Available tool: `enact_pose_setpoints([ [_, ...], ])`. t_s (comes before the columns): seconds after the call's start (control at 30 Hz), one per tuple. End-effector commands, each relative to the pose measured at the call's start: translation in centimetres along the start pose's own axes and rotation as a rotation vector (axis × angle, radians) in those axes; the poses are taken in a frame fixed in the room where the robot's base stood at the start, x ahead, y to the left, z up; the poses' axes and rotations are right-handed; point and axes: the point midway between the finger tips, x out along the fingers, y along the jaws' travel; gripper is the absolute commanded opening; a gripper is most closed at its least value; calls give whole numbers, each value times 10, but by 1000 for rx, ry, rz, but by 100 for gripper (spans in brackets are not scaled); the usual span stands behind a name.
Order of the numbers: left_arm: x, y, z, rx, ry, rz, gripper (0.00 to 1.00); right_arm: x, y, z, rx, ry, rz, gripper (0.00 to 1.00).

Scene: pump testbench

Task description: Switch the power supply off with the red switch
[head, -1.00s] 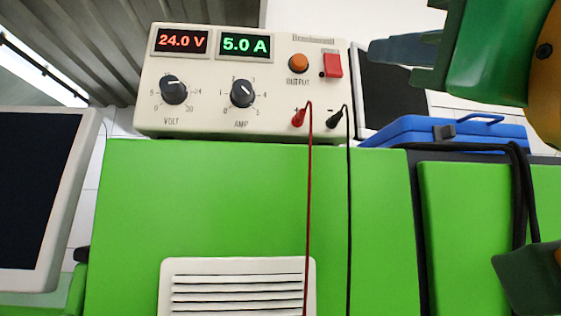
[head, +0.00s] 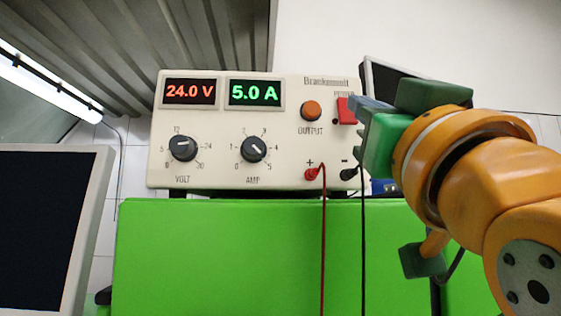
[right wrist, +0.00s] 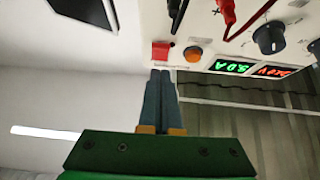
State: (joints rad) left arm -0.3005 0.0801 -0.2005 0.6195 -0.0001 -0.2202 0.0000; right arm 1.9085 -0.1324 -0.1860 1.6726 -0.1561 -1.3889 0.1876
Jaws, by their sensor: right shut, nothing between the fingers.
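The cream power supply (head: 215,135) stands on top of a green cabinet. Its displays are lit and read 24.0 V and 5.0 A. The red switch (head: 346,110) is at its upper right, partly hidden behind my right gripper (head: 360,104). My right gripper is shut and empty, its blue-grey fingers at the switch's right edge in the head view. In the right wrist view the fingertips (right wrist: 161,72) are close to the red switch (right wrist: 160,50); I cannot tell whether they touch it. My left gripper is not in view.
The round orange output button (head: 311,110) is just left of the switch. Red (head: 323,235) and black (head: 362,240) leads hang from the sockets below over the green cabinet (head: 220,250). A dark screen (head: 45,230) stands at the left.

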Motion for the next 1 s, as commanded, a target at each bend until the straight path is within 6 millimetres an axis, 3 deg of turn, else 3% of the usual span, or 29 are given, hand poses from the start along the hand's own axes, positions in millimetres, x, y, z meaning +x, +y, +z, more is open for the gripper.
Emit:
enact_pose_setpoints([
  [0.17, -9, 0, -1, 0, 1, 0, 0, 13, 0, 12, 0, -1, 1, 0],
  [0.5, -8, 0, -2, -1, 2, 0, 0, 13, 0, 15, 0, 1, 0, 0],
  [0.7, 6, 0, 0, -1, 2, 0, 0, 16, 0, 29, 1, 89, 1, 0],
  [1.0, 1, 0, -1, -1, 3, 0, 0, 19, 1, 24, 2, 89, 1, 0],
])
